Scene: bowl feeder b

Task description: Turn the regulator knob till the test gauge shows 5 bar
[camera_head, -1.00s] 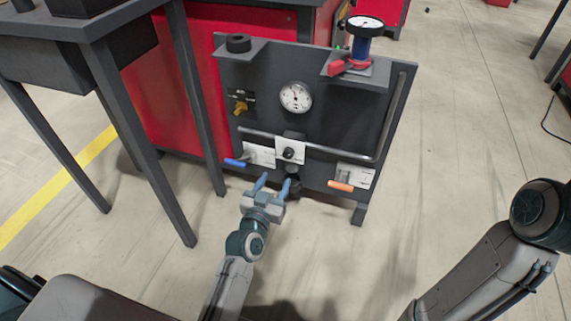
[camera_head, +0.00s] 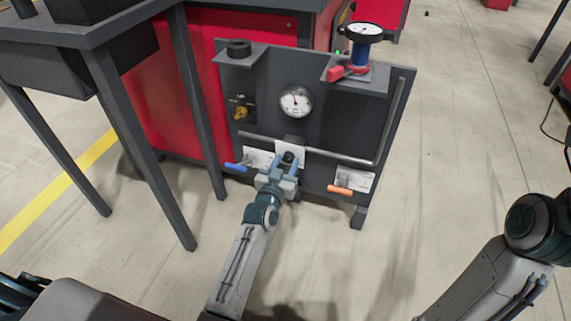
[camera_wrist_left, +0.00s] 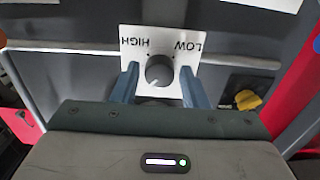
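A black round knob (camera_head: 288,157) sits on a white plate on the dark panel. In the left wrist view the knob (camera_wrist_left: 159,70) shows a white pointer mark, and its plate (camera_wrist_left: 145,34) reads HIGH and LOW upside down. My left gripper (camera_head: 283,164) is open at this knob, one blue finger on each side, with gaps between fingers and knob. A round white-faced gauge (camera_head: 296,101) is set in the panel above; another gauge (camera_head: 364,30) sits on a blue body on the upper right shelf. Their readings are too small to tell. My right gripper is out of view.
A blue lever (camera_head: 235,167) is left, an orange lever (camera_head: 340,190) right, and a yellow knob (camera_head: 240,113) upper left. A dark table (camera_head: 110,90) stands left. The floor in front is clear.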

